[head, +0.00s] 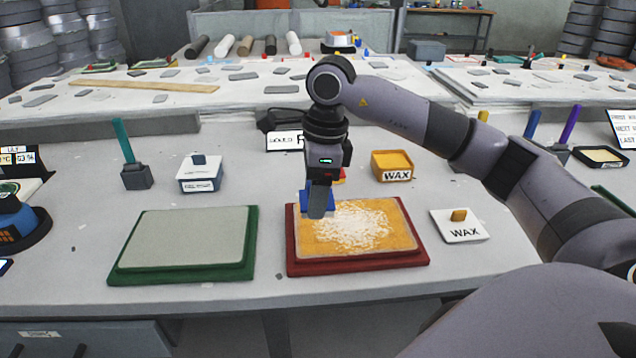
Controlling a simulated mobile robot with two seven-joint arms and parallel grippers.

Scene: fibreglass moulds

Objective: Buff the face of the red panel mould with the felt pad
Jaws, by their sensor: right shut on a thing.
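The red panel mould (358,266) lies on the near bench. Its face (392,238) is yellow-orange, with a patchy white area across the middle. My right gripper (318,208) points down over the face's upper left part. It is shut on a blue block, seemingly the felt pad (305,203). The fingers hide part of the pad, and its underside is hidden. The pad is at or just above the face; I cannot tell if it touches. My left gripper is out of view.
A green panel mould (190,240) lies to the left. An open yellow wax tub (393,167) stands behind, and its white lid (459,225) lies to the right. A white-and-blue box (200,175) and a brush pot (136,176) stand at the back left.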

